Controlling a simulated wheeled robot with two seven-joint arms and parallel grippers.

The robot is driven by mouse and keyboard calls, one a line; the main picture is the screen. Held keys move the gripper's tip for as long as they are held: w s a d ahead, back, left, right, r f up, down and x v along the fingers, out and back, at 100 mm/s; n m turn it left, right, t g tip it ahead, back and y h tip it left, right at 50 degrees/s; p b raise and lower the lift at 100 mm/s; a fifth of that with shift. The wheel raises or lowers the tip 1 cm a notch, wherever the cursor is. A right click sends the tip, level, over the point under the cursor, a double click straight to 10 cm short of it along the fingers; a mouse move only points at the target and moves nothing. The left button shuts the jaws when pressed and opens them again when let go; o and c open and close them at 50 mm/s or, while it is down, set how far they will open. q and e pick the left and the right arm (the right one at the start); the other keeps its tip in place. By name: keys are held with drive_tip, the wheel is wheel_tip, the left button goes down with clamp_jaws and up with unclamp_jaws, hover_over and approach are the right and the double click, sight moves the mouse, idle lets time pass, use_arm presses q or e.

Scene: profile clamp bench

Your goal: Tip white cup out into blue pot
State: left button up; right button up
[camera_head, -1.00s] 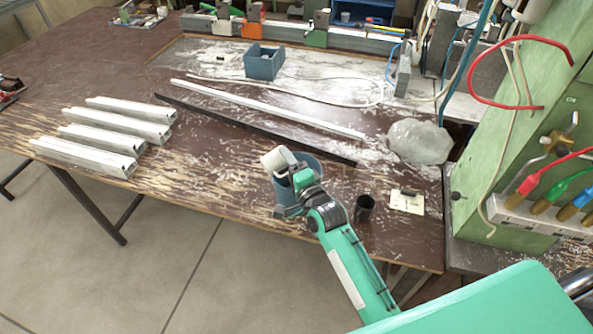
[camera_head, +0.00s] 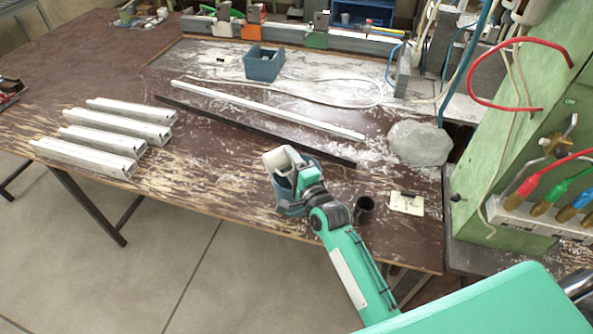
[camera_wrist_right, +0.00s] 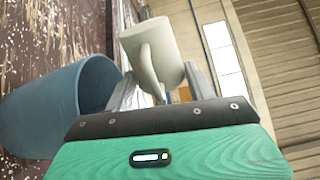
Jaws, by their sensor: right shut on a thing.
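The white cup (camera_head: 281,160) is held by my right gripper (camera_head: 294,178) over the blue pot (camera_head: 287,202). In the right wrist view the cup (camera_wrist_right: 153,52) sits between the two fingers of my right gripper (camera_wrist_right: 165,92), its handle toward the palm. The blue pot (camera_wrist_right: 55,105) is beside the fingers there, at the left of the picture. In the head view the cup is tilted, and the gripper hides part of the pot. I cannot see whether anything is inside the cup or the pot. My left gripper is not in view.
A black cup (camera_head: 364,209) stands just right of my right gripper, with a small pale card (camera_head: 406,203) beyond it. A black bar (camera_head: 255,129) and a white bar (camera_head: 265,108) lie behind. Several metal profiles (camera_head: 104,136) lie at the left. A grey stone-like lump (camera_head: 419,143) is at the right.

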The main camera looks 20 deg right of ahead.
drive_tip(key=shift+d+r+m+p, duration=0.15)
drive_tip(key=shift+m+p, duration=0.2)
drive_tip(key=shift+m, duration=0.35)
